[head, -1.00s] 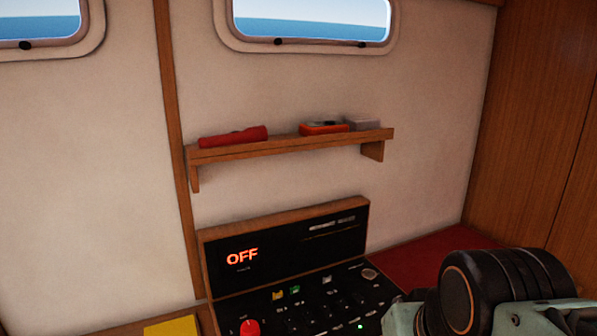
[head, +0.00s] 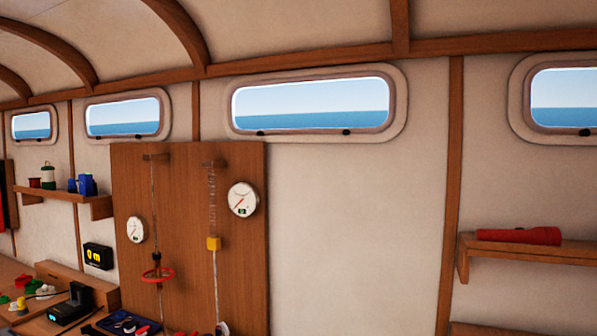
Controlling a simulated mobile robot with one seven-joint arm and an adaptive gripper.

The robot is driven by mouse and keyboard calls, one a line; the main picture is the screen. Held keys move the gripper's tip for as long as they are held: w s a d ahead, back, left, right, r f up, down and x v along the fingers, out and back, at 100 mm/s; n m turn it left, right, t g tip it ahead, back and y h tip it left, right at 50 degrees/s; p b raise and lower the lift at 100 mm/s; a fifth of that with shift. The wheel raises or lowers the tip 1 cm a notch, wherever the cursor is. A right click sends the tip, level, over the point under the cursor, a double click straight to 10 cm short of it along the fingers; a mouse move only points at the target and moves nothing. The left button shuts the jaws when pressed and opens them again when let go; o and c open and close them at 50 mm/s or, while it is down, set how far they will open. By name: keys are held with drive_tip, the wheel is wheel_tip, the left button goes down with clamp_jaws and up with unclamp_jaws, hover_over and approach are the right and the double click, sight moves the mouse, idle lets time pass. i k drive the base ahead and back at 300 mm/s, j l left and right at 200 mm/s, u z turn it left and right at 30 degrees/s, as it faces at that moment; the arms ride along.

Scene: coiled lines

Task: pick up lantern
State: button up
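A small lantern-like object (head: 48,175) with a green and white body stands upright on the wooden shelf (head: 60,196) at the far left of the head view. A small dark red item (head: 34,183) stands to its left, and blue items stand to its right. The lantern is small and far off, so its details are hard to make out. My gripper is not in the current view, so its state does not show.
A wooden board (head: 190,240) with gauges, hanging lines and a red ring is on the wall. A bench at lower left holds several small items. A right-hand shelf (head: 530,246) bears a red flashlight (head: 518,236). Windows line the wall.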

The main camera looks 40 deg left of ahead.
sight(49, 183)
drive_tip(key=u, duration=2.9)
drive_tip(key=i+j, duration=0.15)
drive_tip(key=j, duration=0.3)
drive_tip(key=i+j, duration=0.1)
drive_tip(key=j, duration=0.3)
drive_tip(key=i+j+u, duration=0.1)
drive_tip(key=i+j, duration=0.45)
drive_tip(key=j, duration=0.15)
drive_tip(key=i+j+u, duration=0.2)
drive_tip(key=i, duration=0.3)
drive_tip(key=i+j+u, duration=0.2)
drive_tip(key=i, duration=1.5)
drive_tip(key=l+z, duration=0.05)
drive_tip(key=l, duration=0.05)
